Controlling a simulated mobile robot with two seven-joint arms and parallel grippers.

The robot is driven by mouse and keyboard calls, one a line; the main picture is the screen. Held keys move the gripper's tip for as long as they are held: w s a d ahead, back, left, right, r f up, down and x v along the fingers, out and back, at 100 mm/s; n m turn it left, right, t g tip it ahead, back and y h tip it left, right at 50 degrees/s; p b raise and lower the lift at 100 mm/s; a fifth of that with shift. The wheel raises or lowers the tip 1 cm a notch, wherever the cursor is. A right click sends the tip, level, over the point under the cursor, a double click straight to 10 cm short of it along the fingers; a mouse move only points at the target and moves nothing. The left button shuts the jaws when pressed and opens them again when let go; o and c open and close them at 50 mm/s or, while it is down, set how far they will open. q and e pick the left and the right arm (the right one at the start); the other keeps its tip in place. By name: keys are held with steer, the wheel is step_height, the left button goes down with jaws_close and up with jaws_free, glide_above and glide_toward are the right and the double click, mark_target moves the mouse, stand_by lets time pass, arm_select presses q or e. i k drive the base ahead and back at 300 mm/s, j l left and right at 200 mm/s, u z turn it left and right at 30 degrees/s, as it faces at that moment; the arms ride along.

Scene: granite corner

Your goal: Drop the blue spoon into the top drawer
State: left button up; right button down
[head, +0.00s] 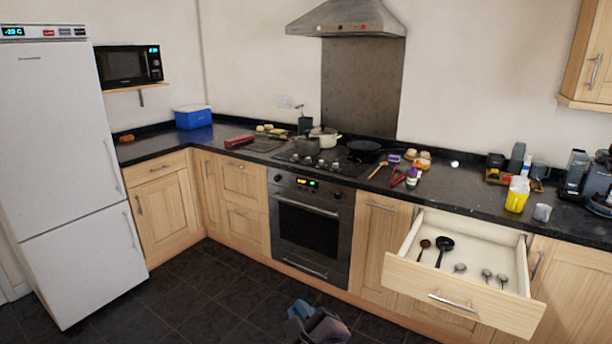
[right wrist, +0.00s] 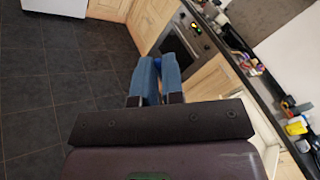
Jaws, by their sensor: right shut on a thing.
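The top drawer (head: 455,290) is pulled open below the counter at the right of the head view. In it lie a black ladle (head: 444,244), a brown spoon (head: 424,245) and several small metal spoons. My right gripper (head: 300,310) is low at the bottom middle, over the floor, to the left of the drawer and apart from it. In the right wrist view its two blue-grey fingers (right wrist: 158,75) are close together on the blue spoon (right wrist: 158,62), of which only a small bright blue part shows. My left gripper is not in view.
The dark counter (head: 450,190) carries a yellow container (head: 517,195), a white cup (head: 542,212), and pots on the hob. The oven (head: 310,225) is left of the drawer. A fridge (head: 70,170) stands far left. The dark tiled floor (head: 190,305) is clear.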

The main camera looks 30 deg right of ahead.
mark_target(459, 270)
steer(key=i+z, duration=0.25)
steer(key=i, duration=0.25)
steer(key=i+z, duration=0.3)
steer(key=i, duration=0.2)
steer(key=i+z, duration=0.3)
steer(key=i, duration=0.15)
steer(key=i+j+z, duration=0.1)
steer(key=i+z, duration=0.2)
steer(key=i, duration=0.15)
steer(key=i+z, duration=0.7)
steer(key=z, duration=0.2)
steer(key=i+z, duration=0.3)
steer(key=i+j+z, duration=0.25)
steer(key=l, duration=0.1)
